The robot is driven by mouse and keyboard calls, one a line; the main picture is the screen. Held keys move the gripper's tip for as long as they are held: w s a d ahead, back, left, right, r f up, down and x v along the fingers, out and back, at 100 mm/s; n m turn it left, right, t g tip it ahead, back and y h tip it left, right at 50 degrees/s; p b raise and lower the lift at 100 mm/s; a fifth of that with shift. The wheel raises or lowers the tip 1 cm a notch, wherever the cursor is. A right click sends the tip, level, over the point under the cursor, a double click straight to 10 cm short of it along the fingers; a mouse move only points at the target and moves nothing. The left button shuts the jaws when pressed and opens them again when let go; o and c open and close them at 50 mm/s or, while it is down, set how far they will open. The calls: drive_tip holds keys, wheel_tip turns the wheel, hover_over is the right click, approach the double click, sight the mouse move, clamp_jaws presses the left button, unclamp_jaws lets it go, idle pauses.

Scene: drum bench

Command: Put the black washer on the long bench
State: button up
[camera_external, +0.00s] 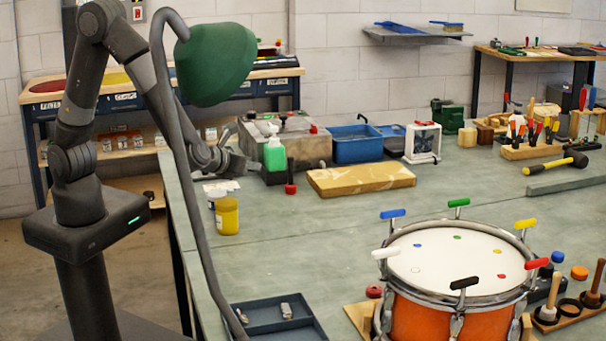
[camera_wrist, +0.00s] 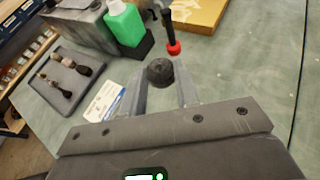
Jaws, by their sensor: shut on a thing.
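My gripper (camera_wrist: 163,80) is shut on a short, round black piece (camera_wrist: 160,71), which looks like the black washer; no hole in it shows. The fingers hold it from both sides, above a long grey-green bench top (camera_wrist: 224,88). In the external view my gripper (camera_external: 232,164) is over the left end of this bench (camera_external: 300,220), left of a green bottle; the held piece cannot be made out there.
Near my gripper are the green bottle (camera_external: 274,154), a red-and-black tool (camera_external: 290,177), a yellow jar (camera_external: 227,216) and a tan board (camera_external: 361,178). A lamp with a green shade (camera_external: 215,63) crosses the left edge. A drum (camera_external: 455,265) stands at the front. The bench middle is clear.

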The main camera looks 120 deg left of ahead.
drive_tip(key=w+d+f+m+t+h, duration=0.1)
drive_tip(key=w+d+m+t+h, duration=0.3)
drive_tip(key=d, duration=0.8)
drive_tip(key=w+d+f+m+t+h, duration=0.1)
drive_tip(key=w+d+m+t+h, duration=0.4)
drive_tip(key=w+d+m, duration=0.3)
drive_tip(key=w+d+t, duration=0.1)
drive_tip(key=d, duration=0.3)
drive_tip(key=shift+w+f+m, duration=0.2)
drive_tip(key=shift+w+m, duration=0.1)
drive_tip(key=w+d+r+h, duration=0.1)
drive_tip(key=w, duration=1.1)
drive_tip(key=w+d+r, duration=0.1)
drive_tip(key=w+r, duration=0.1)
drive_tip(key=w, duration=0.9)
hover_over(377, 274)
drive_tip(key=shift+m+t, duration=0.3)
drive_tip(key=shift+m, duration=0.1)
wheel_tip(377, 274, down, 8)
drive_tip(key=shift+w+d+r, duration=0.1)
drive_tip(key=shift+r, duration=0.15)
drive_tip(key=shift+f, duration=1.9)
drive_tip(key=shift+f, duration=0.15)
drive_tip(key=o, duration=1)
